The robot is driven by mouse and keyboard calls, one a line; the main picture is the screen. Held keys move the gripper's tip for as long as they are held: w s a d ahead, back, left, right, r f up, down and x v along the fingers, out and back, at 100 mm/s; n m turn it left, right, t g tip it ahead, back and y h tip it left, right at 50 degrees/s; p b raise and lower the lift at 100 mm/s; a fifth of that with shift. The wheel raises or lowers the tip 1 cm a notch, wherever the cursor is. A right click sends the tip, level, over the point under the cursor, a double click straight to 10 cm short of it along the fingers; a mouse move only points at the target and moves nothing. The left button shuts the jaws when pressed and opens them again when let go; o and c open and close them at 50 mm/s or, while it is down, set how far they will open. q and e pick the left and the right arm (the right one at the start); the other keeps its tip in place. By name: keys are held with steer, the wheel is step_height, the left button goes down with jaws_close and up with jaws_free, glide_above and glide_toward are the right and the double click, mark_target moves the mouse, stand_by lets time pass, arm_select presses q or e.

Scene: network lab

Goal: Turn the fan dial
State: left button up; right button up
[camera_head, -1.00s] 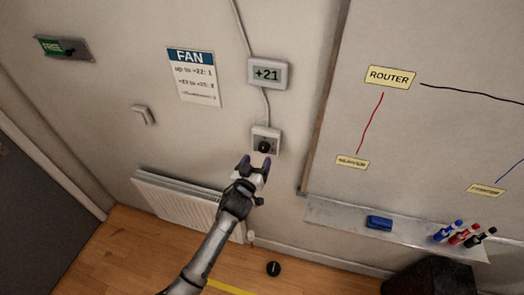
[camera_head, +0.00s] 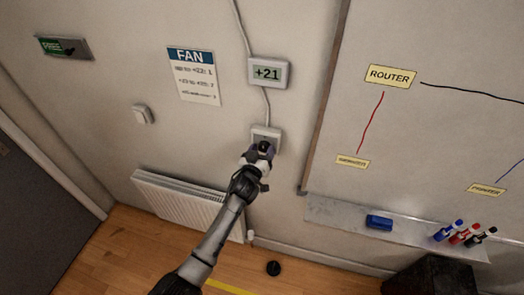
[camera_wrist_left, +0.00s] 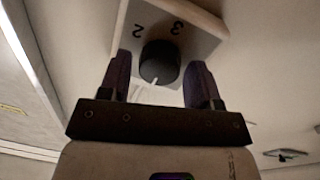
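The fan dial is a round black knob (camera_wrist_left: 160,62) with a white pointer line, on a pale wall plate (camera_head: 267,131). In the left wrist view a "2" and a "3" show on the plate, and the pointer faces down the picture, away from both. My left gripper (camera_head: 264,150) is at the knob in the head view and hides part of it. In the left wrist view its two dark fingers stand open, one on each side of the knob, with a narrow gap at the left; contact at the right is unclear. My right gripper is not in view.
A radiator (camera_head: 185,200) is below left, a whiteboard (camera_head: 430,110) with a marker tray (camera_head: 345,217) at the right.

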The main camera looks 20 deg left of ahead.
arm_select(q)
steer(key=c, duration=0.7)
steer(key=m, duration=0.4)
steer(key=shift+m+p, duration=0.35)
steer(key=shift+m, duration=0.05)
steer(key=m, duration=0.5)
steer(key=shift+g, duration=0.3)
steer(key=shift+m, duration=0.4)
steer(key=o, duration=0.9)
